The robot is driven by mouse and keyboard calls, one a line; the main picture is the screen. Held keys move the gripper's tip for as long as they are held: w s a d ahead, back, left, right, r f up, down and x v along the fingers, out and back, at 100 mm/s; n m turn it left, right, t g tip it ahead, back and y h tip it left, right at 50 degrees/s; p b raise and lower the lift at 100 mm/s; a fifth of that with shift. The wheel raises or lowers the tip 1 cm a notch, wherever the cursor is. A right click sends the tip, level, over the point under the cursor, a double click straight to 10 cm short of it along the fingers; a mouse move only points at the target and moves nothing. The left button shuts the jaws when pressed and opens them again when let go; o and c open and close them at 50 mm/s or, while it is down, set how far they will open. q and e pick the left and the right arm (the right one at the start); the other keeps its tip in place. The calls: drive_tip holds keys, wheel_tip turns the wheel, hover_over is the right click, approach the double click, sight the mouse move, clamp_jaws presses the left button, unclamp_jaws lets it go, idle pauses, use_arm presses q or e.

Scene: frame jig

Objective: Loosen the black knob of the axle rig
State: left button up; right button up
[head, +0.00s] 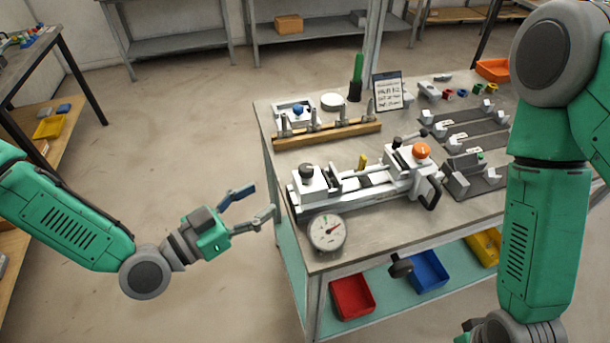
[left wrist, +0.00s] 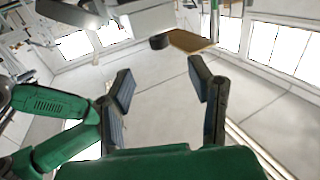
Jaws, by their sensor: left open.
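The axle rig (head: 366,188) is a long white and grey fixture lying across the bench. Its black knob (head: 306,170) sits on top of the white block at the rig's left end. An orange knob (head: 421,150) tops the block at its right end. My left gripper (head: 260,203) is open and empty, off the bench's left edge, to the left of and lower in the picture than the black knob. Its two spread fingers also show in the left wrist view (left wrist: 160,90), with nothing between them.
A round dial gauge (head: 327,233) stands at the bench's near left corner, close to the rig. A wooden rail (head: 326,134) with upright pins lies behind it, and a small sign (head: 388,91) stands further back. Red (head: 352,297) and blue (head: 428,271) bins sit on the lower shelf.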

sight(300, 175)
use_arm(q)
drive_tip(key=p+x, duration=0.1)
drive_tip(key=x, duration=1.1)
drive_tip(key=shift+s+d, duration=0.1)
drive_tip(key=shift+r, duration=0.1)
clamp_jaws()
